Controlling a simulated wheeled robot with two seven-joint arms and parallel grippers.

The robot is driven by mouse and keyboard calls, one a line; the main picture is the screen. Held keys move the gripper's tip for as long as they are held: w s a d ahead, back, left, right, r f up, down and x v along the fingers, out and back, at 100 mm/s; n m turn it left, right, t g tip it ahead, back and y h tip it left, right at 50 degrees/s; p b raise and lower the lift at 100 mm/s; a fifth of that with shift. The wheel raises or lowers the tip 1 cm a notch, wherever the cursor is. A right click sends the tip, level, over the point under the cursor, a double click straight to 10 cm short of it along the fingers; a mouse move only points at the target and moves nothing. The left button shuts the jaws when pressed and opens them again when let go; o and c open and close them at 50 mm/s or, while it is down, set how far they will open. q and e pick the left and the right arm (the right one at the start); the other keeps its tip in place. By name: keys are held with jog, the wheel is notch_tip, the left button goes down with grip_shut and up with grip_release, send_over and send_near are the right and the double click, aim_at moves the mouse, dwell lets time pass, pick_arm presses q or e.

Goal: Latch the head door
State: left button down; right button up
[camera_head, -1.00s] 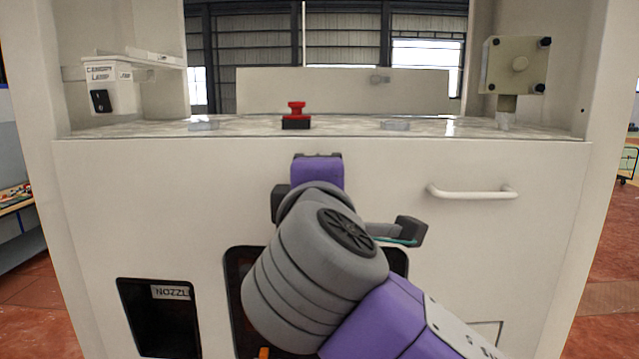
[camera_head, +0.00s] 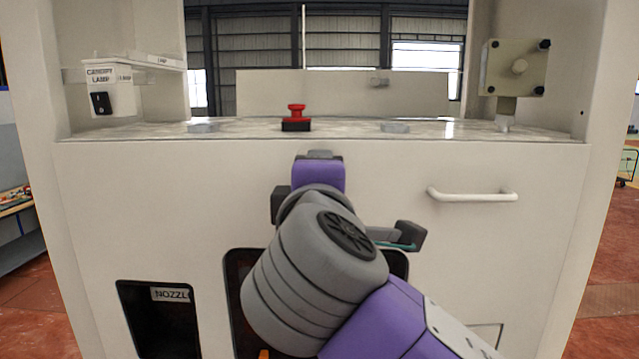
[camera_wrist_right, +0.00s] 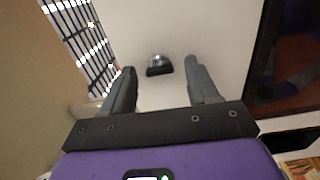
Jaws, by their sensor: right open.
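The white front panel (camera_head: 130,185) of the dispenser faces me; I cannot tell from it which part is the head door. In the right wrist view, a small dark fitting (camera_wrist_right: 159,69) with a shiny top sits on a pale face. My right gripper (camera_wrist_right: 160,70) is open, its two grey fingers on either side of the fitting in the picture; contact cannot be seen. In the head view my right wrist (camera_head: 318,174) is at the panel's upper middle, hiding the fingers; a small grey piece (camera_head: 322,154) shows at its top. My left gripper is not in view.
A red button (camera_head: 296,111) stands on the shelf (camera_head: 250,127) just above my right wrist. A bar handle (camera_head: 472,194) is to the right. Dark openings lie below, one labelled NOZZL (camera_head: 160,315). A switch box (camera_head: 100,95) is at left, a square mount (camera_head: 515,66) at right.

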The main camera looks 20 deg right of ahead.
jog(key=v, duration=0.7)
jog(key=shift+s+b, duration=0.3)
jog(key=shift+b, duration=0.05)
